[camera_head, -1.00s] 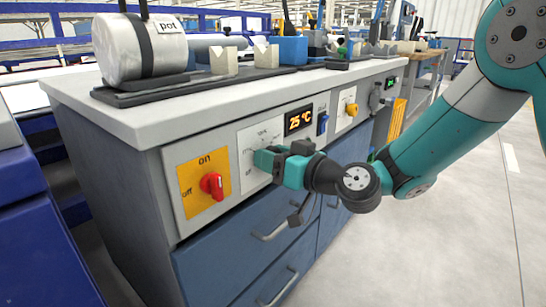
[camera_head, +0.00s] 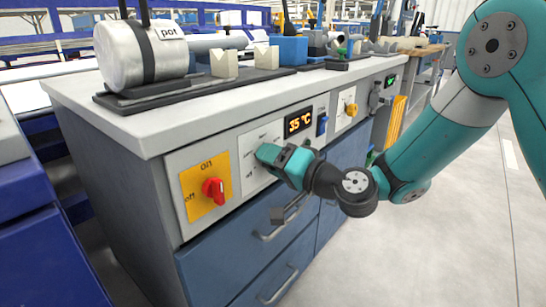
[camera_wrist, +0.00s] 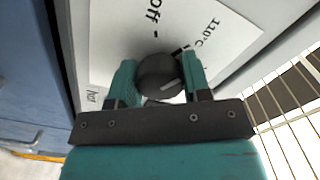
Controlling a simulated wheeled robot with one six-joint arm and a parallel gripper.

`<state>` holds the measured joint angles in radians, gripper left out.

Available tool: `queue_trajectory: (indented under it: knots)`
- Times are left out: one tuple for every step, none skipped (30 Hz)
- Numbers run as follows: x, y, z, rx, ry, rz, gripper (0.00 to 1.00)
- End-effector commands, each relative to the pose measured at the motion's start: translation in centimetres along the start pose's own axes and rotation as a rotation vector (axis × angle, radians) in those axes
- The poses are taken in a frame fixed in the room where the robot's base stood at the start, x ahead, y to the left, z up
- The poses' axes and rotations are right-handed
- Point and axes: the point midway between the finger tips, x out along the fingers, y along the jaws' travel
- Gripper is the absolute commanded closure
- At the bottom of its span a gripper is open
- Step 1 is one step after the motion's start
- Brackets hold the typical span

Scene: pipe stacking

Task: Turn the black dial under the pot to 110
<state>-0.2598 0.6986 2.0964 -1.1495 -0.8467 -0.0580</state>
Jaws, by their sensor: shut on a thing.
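The black dial (camera_wrist: 160,76) sits on a white plate (camera_wrist: 120,28) with "Off" and "110°C" printed on it, seen in the wrist view. My gripper (camera_wrist: 162,82) is shut on the dial, one teal finger on each side. In the head view my gripper (camera_head: 272,156) covers the dial at the cabinet front. The display (camera_head: 299,121) beside the plate reads 35 °C. The silver pot (camera_head: 142,54), labelled "pot", lies on its side on the worktop above.
A red switch (camera_head: 213,188) on a yellow plate marked on and off is left of my gripper. Drawer handles (camera_head: 281,222) stick out below. Open floor lies to the right.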

Motion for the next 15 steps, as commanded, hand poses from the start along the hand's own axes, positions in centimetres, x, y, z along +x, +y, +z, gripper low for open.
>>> queue_trajectory:
  knots:
    - [-0.03,0.00,-0.14,0.017,0.003,0.002,0.80]
    - [-0.03,0.00,-0.14,0.026,0.003,0.001,0.80]
    - [-0.03,0.00,-0.14,0.038,0.003,0.001,0.80]
    - [-0.03,0.01,-0.13,0.045,0.003,0.001,0.80]
    - [-0.03,0.01,-0.13,0.052,0.003,0.001,0.80]
    - [-0.03,0.02,-0.13,0.058,0.003,0.001,0.80]
    - [-0.03,0.02,-0.13,0.062,0.003,0.001,0.80]
    - [-0.03,0.03,-0.13,0.066,0.003,0.001,0.80]
    - [-0.03,0.03,-0.12,0.070,0.004,0.001,0.80]
    - [-0.03,0.04,-0.12,0.072,0.004,0.001,0.80]
    - [-0.03,0.05,-0.12,0.073,0.004,0.001,0.80]
    - [-0.03,0.05,-0.12,0.075,0.004,0.001,0.80]
    - [-0.03,0.05,-0.12,0.075,0.004,0.001,0.80]
    - [-0.03,0.06,-0.11,0.075,0.004,0.001,0.80]
    - [-0.03,0.06,-0.12,0.075,0.004,0.001,0.80]
